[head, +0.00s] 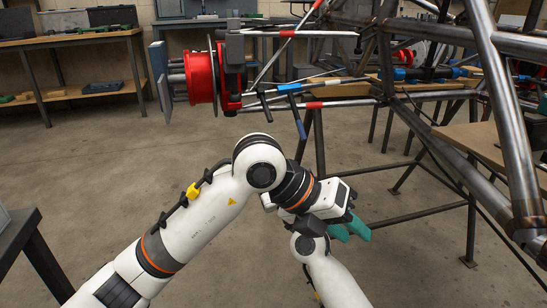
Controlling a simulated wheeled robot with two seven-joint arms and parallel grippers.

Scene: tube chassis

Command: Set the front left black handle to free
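A black handle (265,106) hangs at the lower right of a clamp unit with a red drum (200,77) and a grey block (234,50), in the upper middle of the head view. A dark lever (298,117) hangs just to its right, beside a blue piece (288,88). I cannot tell from here which position the handle is set to. My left gripper (355,234), with teal fingers, is below and right of the handle, well apart from it. Its fingers look parted, with nothing between them. My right gripper does not show.
The tube chassis (508,110) fills the right side, with white, red-banded tubes (340,103) reaching the clamp unit. A dark table edge (18,232) stands at the lower left. Workbenches (75,38) line the back wall. The floor at left centre is clear.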

